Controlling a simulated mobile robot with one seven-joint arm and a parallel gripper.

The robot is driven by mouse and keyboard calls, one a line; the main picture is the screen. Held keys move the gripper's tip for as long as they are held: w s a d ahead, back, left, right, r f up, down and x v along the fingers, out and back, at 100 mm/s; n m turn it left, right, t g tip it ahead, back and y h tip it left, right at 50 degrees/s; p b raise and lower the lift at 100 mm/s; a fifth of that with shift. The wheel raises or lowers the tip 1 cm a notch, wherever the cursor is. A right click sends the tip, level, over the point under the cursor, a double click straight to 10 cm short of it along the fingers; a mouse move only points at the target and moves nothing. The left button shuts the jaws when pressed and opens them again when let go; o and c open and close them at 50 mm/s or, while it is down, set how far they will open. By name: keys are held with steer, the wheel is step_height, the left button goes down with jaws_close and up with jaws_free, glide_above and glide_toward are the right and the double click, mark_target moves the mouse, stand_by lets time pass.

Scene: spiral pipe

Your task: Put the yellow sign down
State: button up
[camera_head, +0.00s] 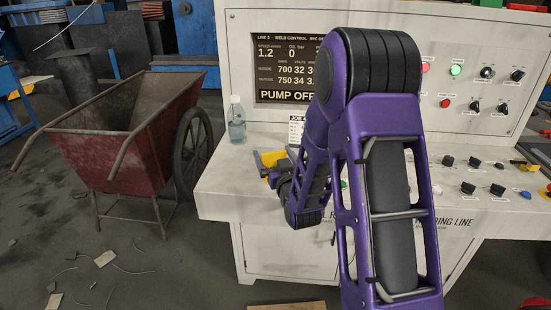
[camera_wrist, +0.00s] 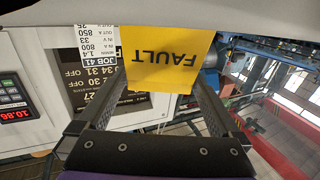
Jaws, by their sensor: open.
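The yellow sign (camera_wrist: 160,62), printed FAULT, is between the fingers of my gripper (camera_wrist: 158,80) in the wrist view, with its lettering upside down there. The fingers are open, one on each side of the sign. In the head view a small part of the yellow sign (camera_head: 271,158) shows at the left end of the console's ledge, by my gripper (camera_head: 268,172). My arm hides part of that spot. I cannot tell whether the sign's lower edge rests on the ledge.
The white console (camera_head: 229,188) has a PUMP OFF screen (camera_head: 283,70), with knobs and buttons to the right. A clear bottle (camera_head: 236,122) stands on the ledge left of the sign. A white JOB 41 label (camera_wrist: 99,40) is beside the sign. A red wheelbarrow (camera_head: 125,150) stands left.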

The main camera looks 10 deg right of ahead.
steer(key=s, duration=0.3)
steer(key=s+p, duration=0.1)
steer(key=s, duration=0.2)
steer(key=s+r+p, duration=0.1)
steer(key=s, duration=0.3)
steer(key=shift+d, duration=0.4)
steer(key=shift+w+f+p, duration=0.1)
steer(key=shift+w+p, duration=0.05)
steer(key=shift+p, duration=0.4)
steer(key=s+p, duration=0.1)
steer(key=p, duration=0.3)
steer(key=s+p, duration=0.1)
steer(key=p, duration=0.3)
steer(key=shift+s+d+f, duration=0.1)
steer(key=shift+f, duration=0.15)
